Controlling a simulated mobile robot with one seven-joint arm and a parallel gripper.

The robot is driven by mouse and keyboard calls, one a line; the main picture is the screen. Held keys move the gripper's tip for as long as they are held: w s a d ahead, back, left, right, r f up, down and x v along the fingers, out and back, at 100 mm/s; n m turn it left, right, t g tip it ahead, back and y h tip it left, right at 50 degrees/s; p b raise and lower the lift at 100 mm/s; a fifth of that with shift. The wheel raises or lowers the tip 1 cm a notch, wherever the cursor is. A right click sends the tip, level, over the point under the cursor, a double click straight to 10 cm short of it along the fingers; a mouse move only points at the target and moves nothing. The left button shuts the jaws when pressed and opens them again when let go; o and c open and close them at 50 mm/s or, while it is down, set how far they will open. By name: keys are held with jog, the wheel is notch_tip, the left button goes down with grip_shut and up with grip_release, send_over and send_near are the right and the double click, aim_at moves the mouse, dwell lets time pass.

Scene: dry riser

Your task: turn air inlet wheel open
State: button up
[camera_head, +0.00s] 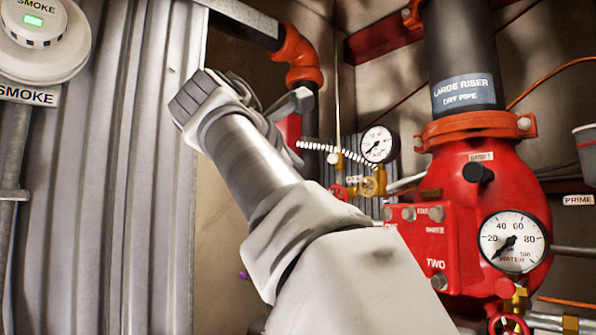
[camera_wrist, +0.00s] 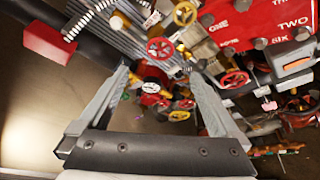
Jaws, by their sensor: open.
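Several small handwheels show, and I cannot read a label that tells which is the air inlet wheel. In the head view a red handwheel (camera_head: 338,191) sits by a brass valve (camera_head: 374,182) under the upper gauge (camera_head: 378,144).
The red riser body (camera_head: 485,210) with its water gauge (camera_head: 514,241) stands at right. A red box marked TWO (camera_head: 420,245) is fixed beside it. A corrugated grey panel (camera_head: 100,170) and a smoke detector (camera_head: 40,35) are at left. Pipes crowd the wheels.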

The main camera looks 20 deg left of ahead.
jog(key=shift+v, duration=2.15)
jog(key=shift+w, duration=0.1)
